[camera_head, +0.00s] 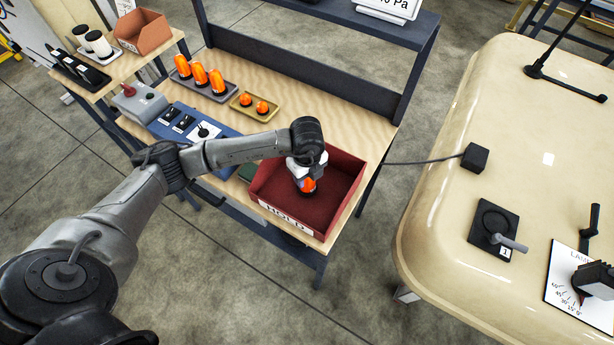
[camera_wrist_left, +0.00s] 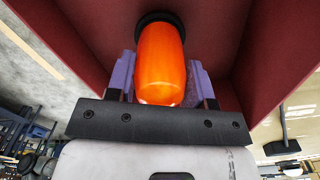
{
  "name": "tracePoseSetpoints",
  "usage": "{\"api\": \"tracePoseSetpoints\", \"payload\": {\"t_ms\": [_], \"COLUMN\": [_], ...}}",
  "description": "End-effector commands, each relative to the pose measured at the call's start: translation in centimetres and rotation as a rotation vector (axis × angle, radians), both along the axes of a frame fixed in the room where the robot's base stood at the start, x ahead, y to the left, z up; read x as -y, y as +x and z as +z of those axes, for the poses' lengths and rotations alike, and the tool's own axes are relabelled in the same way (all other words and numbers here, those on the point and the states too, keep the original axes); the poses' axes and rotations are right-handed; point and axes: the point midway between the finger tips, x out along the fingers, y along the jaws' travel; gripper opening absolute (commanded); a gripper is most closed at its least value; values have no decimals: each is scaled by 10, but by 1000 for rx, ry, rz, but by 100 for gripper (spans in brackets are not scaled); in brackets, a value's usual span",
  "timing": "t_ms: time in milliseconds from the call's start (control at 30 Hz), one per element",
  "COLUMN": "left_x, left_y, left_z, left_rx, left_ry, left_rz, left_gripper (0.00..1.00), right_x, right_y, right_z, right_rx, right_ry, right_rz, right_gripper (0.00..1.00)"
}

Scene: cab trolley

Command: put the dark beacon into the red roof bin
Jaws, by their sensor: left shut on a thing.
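My left gripper (camera_head: 306,172) reaches into the red bin (camera_head: 338,184), which has a "HOLD" label on its front and stands at the near right end of the wooden bench. The gripper is shut on a beacon (camera_head: 309,186) with an orange dome and black base. In the left wrist view the beacon (camera_wrist_left: 162,65) sits between the purple finger pads, its black base pointing away from the gripper, with the red bin walls around it. I cannot tell whether the base touches the bin floor. My right gripper is not in view.
A grey tray (camera_head: 228,96) with several orange beacons and a yellow tray (camera_head: 239,111) with two short ones stand farther back on the bench. A blue panel (camera_head: 165,127) with switches lies left. The cream cab roof (camera_head: 450,150) is right, across a floor gap.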

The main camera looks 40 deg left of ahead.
Motion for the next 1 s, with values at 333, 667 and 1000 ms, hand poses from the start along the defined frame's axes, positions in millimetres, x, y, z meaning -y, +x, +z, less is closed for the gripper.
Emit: {"api": "tracePoseSetpoints", "payload": {"t_ms": [333, 667, 1000], "left_x": [0, 0, 0], "left_y": [0, 0, 0], "left_z": [-13, -16, -16], "left_rx": [2, 1, 1], "left_ry": [1, 0, 0], "left_rz": [-1, -1, -1], "left_gripper": [20, 62, 73], "right_x": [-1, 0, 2], "right_y": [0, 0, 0], "right_z": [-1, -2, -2], "right_rx": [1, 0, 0], "right_ry": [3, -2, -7], "right_rz": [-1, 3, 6], "right_gripper": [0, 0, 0]}}
